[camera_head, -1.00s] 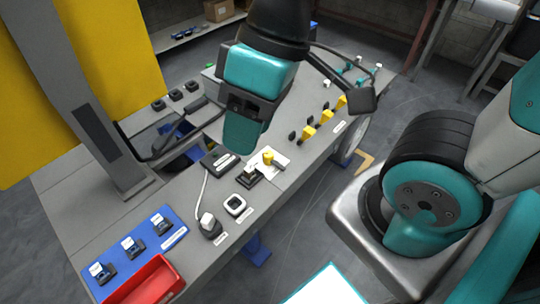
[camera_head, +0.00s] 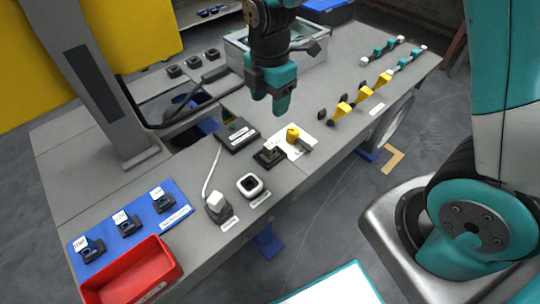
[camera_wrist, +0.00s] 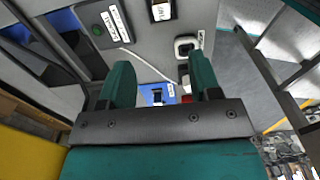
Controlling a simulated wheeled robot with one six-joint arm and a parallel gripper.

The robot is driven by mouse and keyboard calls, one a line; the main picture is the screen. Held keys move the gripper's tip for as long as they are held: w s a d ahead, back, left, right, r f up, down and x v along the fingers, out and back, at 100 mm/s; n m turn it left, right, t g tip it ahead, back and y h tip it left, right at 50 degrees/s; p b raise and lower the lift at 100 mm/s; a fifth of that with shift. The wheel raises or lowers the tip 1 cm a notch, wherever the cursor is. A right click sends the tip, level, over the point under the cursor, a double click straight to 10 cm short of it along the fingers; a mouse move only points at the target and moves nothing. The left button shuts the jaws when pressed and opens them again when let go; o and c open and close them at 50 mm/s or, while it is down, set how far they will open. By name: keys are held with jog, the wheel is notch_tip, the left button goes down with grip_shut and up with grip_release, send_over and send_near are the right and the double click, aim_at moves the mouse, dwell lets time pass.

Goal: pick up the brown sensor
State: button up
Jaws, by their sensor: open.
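I cannot make out a clearly brown sensor. Black sensors with white tags, such as the middle one (camera_head: 127,224), stand in a row on a blue mat (camera_head: 178,214). A dark block with a tan top (camera_head: 269,154) stands beside a yellow knob (camera_head: 292,134) on a white plate. My gripper (camera_head: 271,98) is open and empty above the bench, over the area behind that block. In the wrist view my gripper (camera_wrist: 162,84) has its two teal fingers apart, with the blue mat and a dark sensor (camera_wrist: 157,97) seen far off between them.
A red bin (camera_head: 140,276) stands at the front left of the bench. A black box with a green button (camera_head: 237,134), a white square ring (camera_head: 250,186) and a corded white-topped device (camera_head: 217,206) lie nearby. A grey post (camera_head: 100,90) rises at the left. Yellow parts (camera_head: 343,109) line the right edge.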

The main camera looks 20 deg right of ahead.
aim_at(270, 144)
notch_tip(270, 144, down, 16)
jog(key=shift+s+r+b, duration=0.1)
jog(key=shift+b, duration=0.9)
jog(key=c, duration=1)
